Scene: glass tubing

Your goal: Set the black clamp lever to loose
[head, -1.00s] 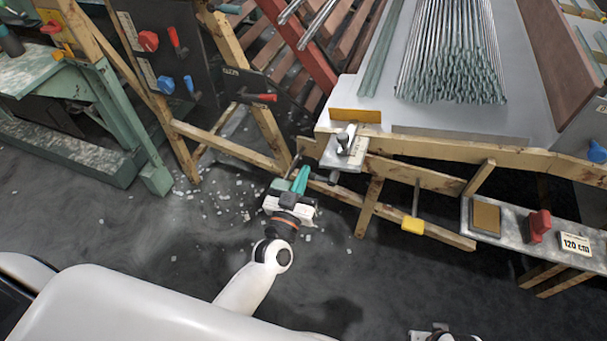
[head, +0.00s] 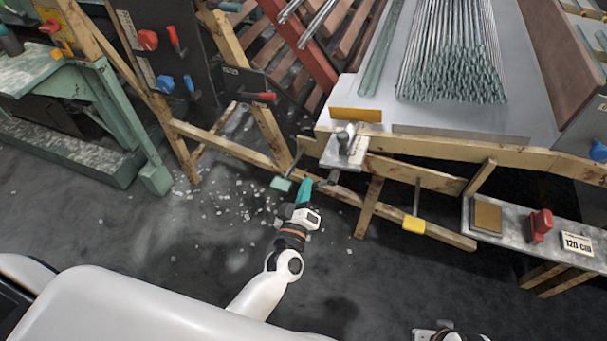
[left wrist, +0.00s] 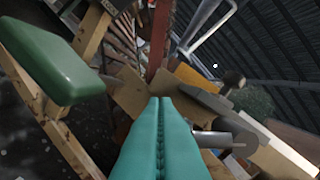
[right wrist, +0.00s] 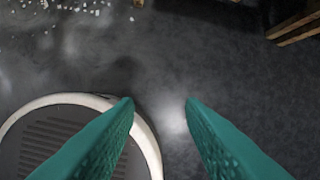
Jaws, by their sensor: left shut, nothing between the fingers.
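A metal clamp bracket (head: 343,152) sits on the corner of the wooden bench frame. A dark grey, rounded part, likely the clamp lever (head: 333,178), shows just below it; in the left wrist view a dark grey lever-like bar (left wrist: 208,102) lies right of the fingertips. I cannot tell its setting. My left gripper (head: 306,184) is shut and empty, its teal fingertips just left of and below the bracket. The fingers (left wrist: 160,100) point forward in the left wrist view; contact is unclear. My right gripper (right wrist: 158,102) is open and empty above the floor.
A green pad (head: 281,184) on a thin rod is close left of my left gripper. Wooden rails (head: 225,146) run behind it. Glass tubes (head: 450,60) lie on the bench above. A yellow block (head: 413,225) hangs to the right. Open floor with shards lies in front.

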